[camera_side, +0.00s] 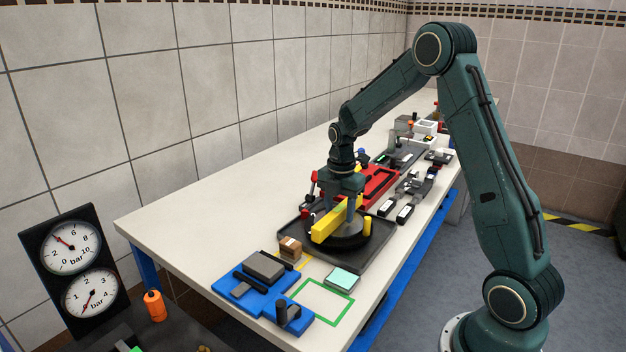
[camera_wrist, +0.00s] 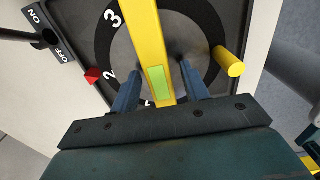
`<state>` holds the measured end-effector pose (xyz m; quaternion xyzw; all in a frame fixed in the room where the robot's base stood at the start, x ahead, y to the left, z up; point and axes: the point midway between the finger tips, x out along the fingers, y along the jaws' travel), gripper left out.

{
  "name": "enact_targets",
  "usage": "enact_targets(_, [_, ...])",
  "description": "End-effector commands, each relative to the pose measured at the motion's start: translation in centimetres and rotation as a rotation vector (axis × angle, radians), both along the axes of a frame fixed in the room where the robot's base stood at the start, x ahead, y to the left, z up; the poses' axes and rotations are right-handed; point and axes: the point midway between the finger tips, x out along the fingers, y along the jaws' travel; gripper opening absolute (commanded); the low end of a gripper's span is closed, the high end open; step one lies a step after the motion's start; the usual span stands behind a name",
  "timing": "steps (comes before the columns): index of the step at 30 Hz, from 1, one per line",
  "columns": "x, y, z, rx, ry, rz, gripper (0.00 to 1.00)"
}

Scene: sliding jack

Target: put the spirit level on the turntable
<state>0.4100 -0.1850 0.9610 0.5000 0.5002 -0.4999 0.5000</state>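The spirit level (camera_side: 336,219) is a yellow bar with a green vial window. It lies across the black round turntable (camera_side: 352,243), with one end reaching toward the turntable's left edge. In the wrist view the level (camera_wrist: 147,40) runs between my two blue fingers, over the turntable's grey centre and dark numbered ring (camera_wrist: 198,22). My gripper (camera_wrist: 160,63) is low over the turntable, one finger on each side of the level. A narrow gap shows at the right finger, so the fingers look open around it. The level's underside is hidden.
A yellow peg (camera_wrist: 229,62) stands up at the turntable's rim, right of the level. A red pointer (camera_wrist: 92,76) and an ON/OFF switch (camera_wrist: 45,38) are at left. A blue fixture (camera_side: 262,290), a brown box (camera_side: 290,248) and a red tray (camera_side: 381,184) are nearby.

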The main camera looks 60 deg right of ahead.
Motion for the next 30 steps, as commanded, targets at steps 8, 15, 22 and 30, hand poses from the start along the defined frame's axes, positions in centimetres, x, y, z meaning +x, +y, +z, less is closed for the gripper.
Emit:
enact_targets(8, [0.0,0.0,0.1,0.0,0.0,0.0,0.45])
enact_targets(15, [0.1,0.0,1.2,-0.001,-0.002,0.0,0.45])
enact_targets(22, [0.1,0.0,4.1,-0.002,-0.004,0.0,0.45])
enact_targets(30, [0.1,0.0,8.6,-0.002,-0.004,0.0,0.45])
